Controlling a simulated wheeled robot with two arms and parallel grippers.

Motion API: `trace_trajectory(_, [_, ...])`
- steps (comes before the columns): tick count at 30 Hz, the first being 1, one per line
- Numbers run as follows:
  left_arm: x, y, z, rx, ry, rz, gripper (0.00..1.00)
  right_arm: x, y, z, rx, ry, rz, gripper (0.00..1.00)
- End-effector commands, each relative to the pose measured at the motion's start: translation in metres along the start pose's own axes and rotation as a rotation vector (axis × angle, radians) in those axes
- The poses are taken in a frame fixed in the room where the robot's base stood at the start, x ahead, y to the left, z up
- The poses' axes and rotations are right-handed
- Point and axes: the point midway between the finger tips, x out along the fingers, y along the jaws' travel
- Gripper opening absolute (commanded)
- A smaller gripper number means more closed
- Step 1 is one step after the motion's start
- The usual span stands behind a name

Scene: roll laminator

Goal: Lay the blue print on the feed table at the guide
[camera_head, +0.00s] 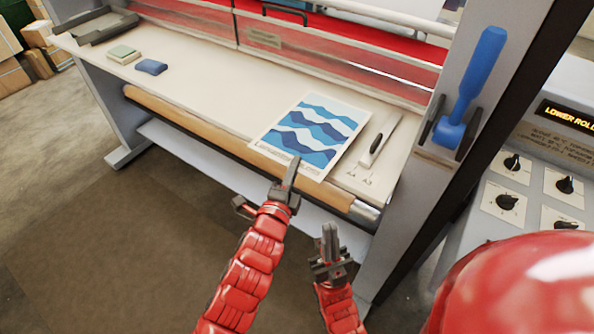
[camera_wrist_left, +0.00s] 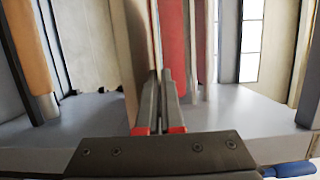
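The blue print (camera_head: 318,127), a white sheet with blue waves, is over the right part of the cream feed table (camera_head: 215,95). Its near edge reaches over the brown front roller. The guide (camera_head: 383,135), a pale strip with a dark knob, is just right of the print; a small gap shows between them. My left gripper (camera_head: 290,176) is at the print's near edge. In the left wrist view its fingers (camera_wrist_left: 161,95) are close together around a thin sheet seen nearly edge-on. My right gripper (camera_head: 330,238) is lower, in front of the table, apart from the print; its finger gap is hidden.
A blue-handled tool (camera_head: 482,75) hangs on the grey side post. A control panel with black knobs (camera_head: 512,162) is at the right. A blue block (camera_head: 151,67), a green pad (camera_head: 124,53) and a dark tray (camera_head: 100,27) sit at the table's left. The table's middle is clear.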

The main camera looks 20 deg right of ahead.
Motion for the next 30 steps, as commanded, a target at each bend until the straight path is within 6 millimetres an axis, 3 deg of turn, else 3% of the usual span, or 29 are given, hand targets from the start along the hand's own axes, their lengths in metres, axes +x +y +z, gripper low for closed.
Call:
trace_trajectory(7, [0.015, 0.003, -0.002, -0.001, 0.002, -0.003, 0.00, 0.007, 0.000, -0.001, 0.000, 0.000, 0.000, 0.00])
trace_trajectory(14, [0.014, 0.032, -0.001, -0.002, 0.001, 0.002, 0.00, 0.021, 0.001, -0.004, 0.000, 0.000, 0.000, 0.00])
trace_trajectory(25, [0.014, 0.040, -0.002, 0.001, 0.003, -0.005, 0.00, 0.015, 0.001, -0.003, 0.000, 0.000, 0.000, 0.00])
trace_trajectory(30, [0.014, 0.038, -0.002, 0.000, 0.002, -0.004, 0.32, 0.017, 0.001, -0.003, 0.000, 0.000, 0.000, 0.00])
